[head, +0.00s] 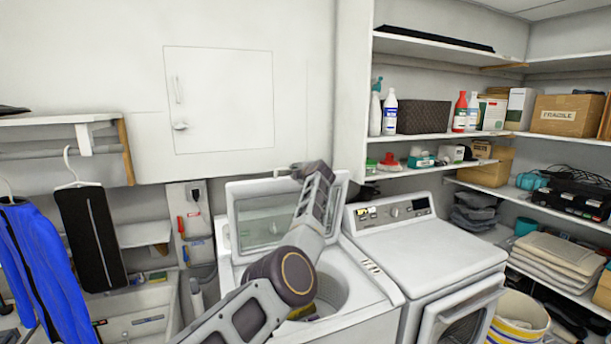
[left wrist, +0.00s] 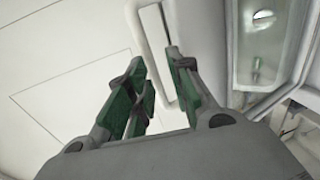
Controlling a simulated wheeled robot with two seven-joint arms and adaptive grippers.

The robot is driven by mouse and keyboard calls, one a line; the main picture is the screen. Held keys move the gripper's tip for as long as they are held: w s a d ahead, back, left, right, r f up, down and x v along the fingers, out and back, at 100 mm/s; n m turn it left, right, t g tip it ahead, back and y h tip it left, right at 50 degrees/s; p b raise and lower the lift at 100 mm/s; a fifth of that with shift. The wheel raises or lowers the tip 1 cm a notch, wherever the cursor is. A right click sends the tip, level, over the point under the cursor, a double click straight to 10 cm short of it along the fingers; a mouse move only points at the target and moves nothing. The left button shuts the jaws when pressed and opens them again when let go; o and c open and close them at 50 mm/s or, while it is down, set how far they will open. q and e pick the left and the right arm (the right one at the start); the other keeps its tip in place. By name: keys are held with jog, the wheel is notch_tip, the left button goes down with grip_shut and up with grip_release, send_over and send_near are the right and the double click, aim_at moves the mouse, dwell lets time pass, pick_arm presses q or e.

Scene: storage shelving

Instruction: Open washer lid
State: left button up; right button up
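The washer (head: 355,290) is a white top-loader in the lower middle of the head view. Its lid (head: 252,218), a white frame with a glass window, stands raised and nearly upright at the back, so the round drum opening shows. My left arm reaches across the opening and hides part of the lid and drum. My left gripper (head: 284,171) is at the lid's top edge. In the left wrist view its green-padded fingers (left wrist: 160,85) are apart with nothing gripped between them, and the lid's window (left wrist: 265,45) is to their right. My right gripper is not in view.
A white front-loading dryer (head: 430,255) stands right of the washer with its door ajar. Shelves with bottles and boxes (head: 565,115) line the right wall. A wall cabinet (head: 220,100) is behind. Hanging clothes (head: 45,265) and a sink (head: 140,315) are at left.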

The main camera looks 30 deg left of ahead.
pick_arm(q)
jog(key=v, duration=1)
dwell(0.9)
jog(key=shift+s+a, duration=0.1)
jog(key=shift+s, duration=0.1)
